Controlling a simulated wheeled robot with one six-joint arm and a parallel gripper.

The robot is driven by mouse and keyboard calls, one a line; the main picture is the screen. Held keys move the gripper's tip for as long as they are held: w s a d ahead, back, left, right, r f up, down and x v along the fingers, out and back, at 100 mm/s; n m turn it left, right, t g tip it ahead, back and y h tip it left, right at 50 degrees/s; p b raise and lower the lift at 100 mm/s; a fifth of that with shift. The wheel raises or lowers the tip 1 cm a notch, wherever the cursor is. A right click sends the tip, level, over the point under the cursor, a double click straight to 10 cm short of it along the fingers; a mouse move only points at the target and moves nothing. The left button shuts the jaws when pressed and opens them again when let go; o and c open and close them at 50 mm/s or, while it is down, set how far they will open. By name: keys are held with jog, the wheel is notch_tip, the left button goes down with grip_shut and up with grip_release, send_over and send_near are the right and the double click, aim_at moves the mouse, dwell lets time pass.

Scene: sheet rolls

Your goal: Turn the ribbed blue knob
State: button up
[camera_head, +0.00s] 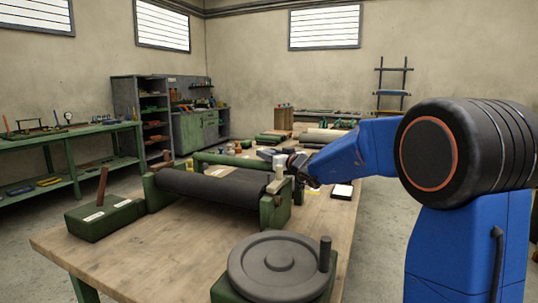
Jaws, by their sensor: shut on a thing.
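My gripper (293,163) is at the end of my blue arm, just behind the right end of the dark roller on the bench. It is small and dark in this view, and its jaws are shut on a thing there. The ribbed blue knob does not show clearly. What the jaws hold is largely hidden by the gripper and is too small to make out. The dark roller (215,187) lies across a green stand (275,213), with a pale block (277,180) at its right end.
A dark handwheel (280,266) with an upright handle is at the wooden bench's (150,258) front. A green box (103,218) with a brown lever is at left. Several small items crowd the bench behind the roller. The bench's front left is clear.

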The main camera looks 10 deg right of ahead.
jog(key=o, duration=1)
jog(key=shift+o, duration=0.2)
jog(key=shift+s, duration=0.1)
jog(key=v, duration=1.7)
jog(key=shift+d, duration=0.15)
